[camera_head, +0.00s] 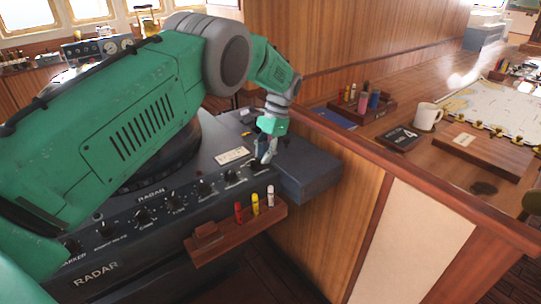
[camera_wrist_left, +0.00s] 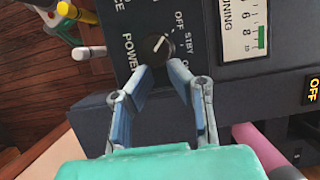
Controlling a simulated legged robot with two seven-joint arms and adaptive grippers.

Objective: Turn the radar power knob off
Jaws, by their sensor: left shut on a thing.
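The radar console (camera_head: 150,225) is dark grey with a row of black knobs along its sloped front. The power knob (camera_wrist_left: 157,46) is black with a white pointer line, beside the labels POWER, OFF and STBY. The line slants to the upper right in the wrist view, roughly toward OFF; its exact setting is hard to tell. My left gripper (camera_head: 267,150) reaches down to the right end of the console. In the wrist view its blue-grey fingers (camera_wrist_left: 162,76) are closed in on the knob, with their tips at its near side. In the head view the gripper hides the knob.
A wooden holder (camera_head: 235,232) with red, yellow and white markers sticks out below the console's front. A wooden partition rail (camera_head: 400,165) runs to the right. Beyond it a chart table holds a white mug (camera_head: 427,116) and a dark book (camera_head: 398,138).

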